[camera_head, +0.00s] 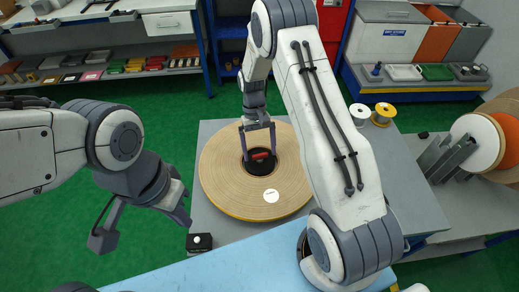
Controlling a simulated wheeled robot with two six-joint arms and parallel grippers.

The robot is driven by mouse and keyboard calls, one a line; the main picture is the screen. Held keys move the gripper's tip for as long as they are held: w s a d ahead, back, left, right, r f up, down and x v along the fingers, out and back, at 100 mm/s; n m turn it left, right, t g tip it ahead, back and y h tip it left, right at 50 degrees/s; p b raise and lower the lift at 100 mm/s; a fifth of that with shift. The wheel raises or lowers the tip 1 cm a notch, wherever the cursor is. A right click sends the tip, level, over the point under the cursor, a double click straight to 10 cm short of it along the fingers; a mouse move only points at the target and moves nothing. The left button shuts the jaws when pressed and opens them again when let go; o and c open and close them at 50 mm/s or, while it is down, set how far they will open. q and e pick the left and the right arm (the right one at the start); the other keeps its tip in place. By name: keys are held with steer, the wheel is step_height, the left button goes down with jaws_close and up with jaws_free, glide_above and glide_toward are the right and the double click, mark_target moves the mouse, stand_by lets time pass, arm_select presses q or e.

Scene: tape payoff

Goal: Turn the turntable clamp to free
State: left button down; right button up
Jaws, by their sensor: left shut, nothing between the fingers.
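A large tan tape roll (225,175) lies flat on the grey table, with a dark hub at its centre. A red clamp piece (260,155) shows in the hub. My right gripper (260,152) reaches down over the hub, its fingers apart on either side of the red piece; whether they press on it cannot be told. The clamp's setting is too small to read. My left gripper (142,228) hangs over the green floor, left of the table, shut and empty, away from the roll.
A small black box with a white knob (199,242) sits at the table's front-left corner. Two spools (383,114) stand behind my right arm. A rack with discs (470,145) is at the right. A light blue surface (230,270) lies in front.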

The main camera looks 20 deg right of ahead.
steer(key=b+v, duration=0.1)
steer(key=v, duration=0.9)
steer(key=shift+r, duration=0.2)
steer(key=shift+w, duration=0.15)
steer(key=s+a+r+n+t, duration=0.2)
steer(key=s+a+r+n, duration=0.2)
steer(key=s+a+r, duration=0.65)
steer(key=s+a+n+t, duration=0.1)
steer(key=s+a+n, duration=0.1)
steer(key=s, duration=0.7)
steer(key=s+a+n+t, duration=0.1)
steer(key=s+a+n, duration=0.1)
steer(key=s, duration=0.6)
steer(key=shift+s+n+y, duration=0.3)
steer(key=shift+s, duration=0.05)
steer(key=shift+f, duration=0.1)
